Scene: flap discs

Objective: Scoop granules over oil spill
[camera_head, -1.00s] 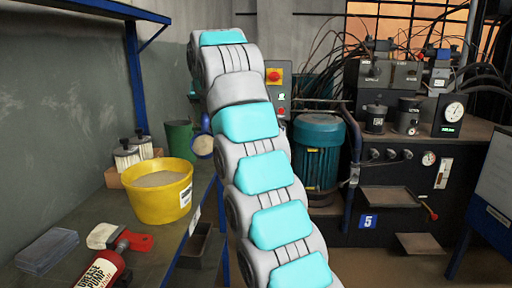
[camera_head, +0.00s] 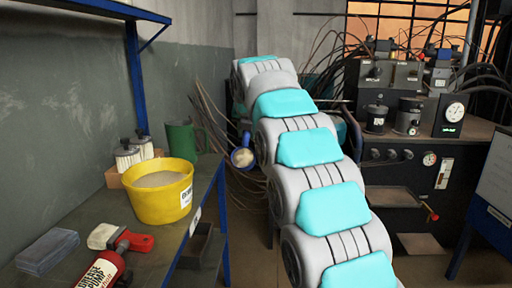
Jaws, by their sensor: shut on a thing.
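A yellow tub (camera_head: 160,206) of pale granules (camera_head: 160,179) stands on the bench at left. A blue scoop (camera_head: 235,163) with a pale, granule-like fill (camera_head: 243,156) hangs in the air right of the bench, beside my arm. My gripper is mostly hidden behind my arm; its fingertips cannot be made out. It is shut on the scoop, which is held up clear of the bench. No oil spill can be made out in this view.
A machine with cables (camera_head: 405,190) stands at right.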

